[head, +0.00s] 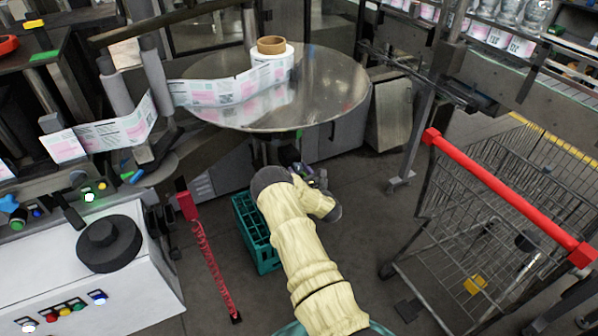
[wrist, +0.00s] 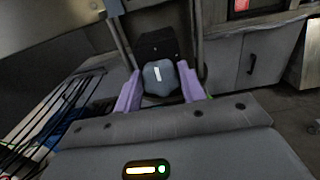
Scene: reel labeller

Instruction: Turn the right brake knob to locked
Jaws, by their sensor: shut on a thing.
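The brake knob (wrist: 152,86) is a grey lobed knob with a white line mark on its face. It sits in front of a dark mounting plate (wrist: 158,44) in the wrist view. The white mark stands nearly upright in that view. My gripper (wrist: 160,75) has its two purple fingers on either side of the knob and is shut on it. In the head view my gripper (head: 318,176) is under the front edge of the round turntable (head: 330,90), mostly hidden by my arm. The knob cannot be made out there. No locked or unlocked lettering is readable.
A label reel (head: 272,64) stands on the turntable, its label strip running left. A teal crate (head: 262,258) is on the floor left of my arm. A shopping cart (head: 500,200) with a red handle stands at the right. A red coiled cord (head: 208,262) hangs at the left.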

